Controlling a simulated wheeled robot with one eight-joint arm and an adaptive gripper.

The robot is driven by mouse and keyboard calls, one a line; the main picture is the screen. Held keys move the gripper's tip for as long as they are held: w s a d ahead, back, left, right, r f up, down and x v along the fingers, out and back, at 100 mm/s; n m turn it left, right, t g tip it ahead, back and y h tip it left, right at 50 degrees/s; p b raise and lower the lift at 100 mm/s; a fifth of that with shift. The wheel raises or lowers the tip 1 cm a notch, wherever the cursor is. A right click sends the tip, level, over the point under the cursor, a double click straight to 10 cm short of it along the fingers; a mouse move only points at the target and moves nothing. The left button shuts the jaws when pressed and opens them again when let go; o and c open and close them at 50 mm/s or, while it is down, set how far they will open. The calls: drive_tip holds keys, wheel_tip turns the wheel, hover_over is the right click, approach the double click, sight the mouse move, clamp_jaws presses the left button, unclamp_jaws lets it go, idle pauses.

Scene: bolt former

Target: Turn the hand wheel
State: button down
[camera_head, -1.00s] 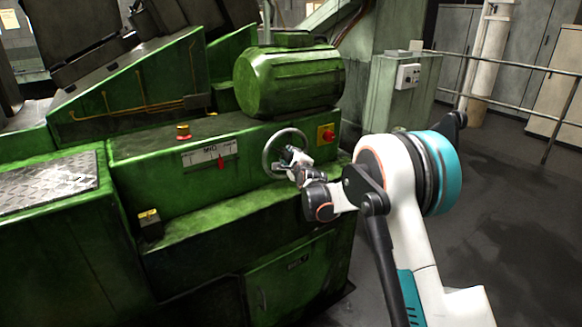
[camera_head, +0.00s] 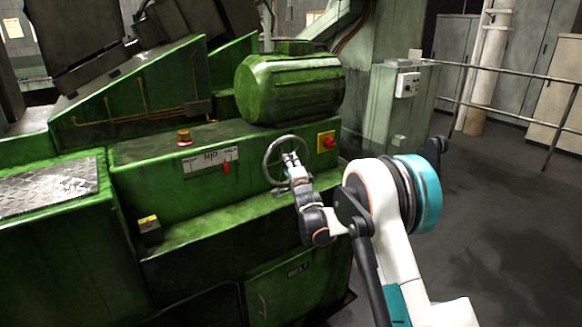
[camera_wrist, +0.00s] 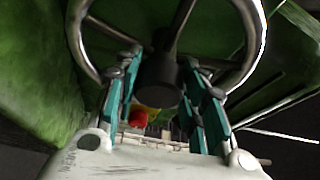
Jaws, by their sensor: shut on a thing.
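The hand wheel (camera_head: 266,160) is a round metal rim on the front of the green machine, right of the scale panel. In the wrist view its rim (camera_wrist: 76,42) and spokes fill the top, with the dark hub (camera_wrist: 158,80) in the middle. My gripper (camera_head: 291,158) is at the wheel, in front of its middle. In the wrist view its teal fingers (camera_wrist: 163,85) stand on either side of the hub and reach up to the wheel. It is shut on the wheel; the exact contact is hard to see.
A red button on a yellow box (camera_head: 326,141) is just right of the wheel. A green motor (camera_head: 291,85) sits above. Open floor lies to the right.

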drive_tip(key=shift+f+n+t, duration=0.1)
drive_tip(key=shift+n+t, duration=0.3)
drive_tip(key=shift+n, duration=0.8)
drive_tip(key=shift+y, duration=0.4)
drive_tip(key=c, duration=1)
unclamp_jaws()
drive_tip(key=v, duration=1.2)
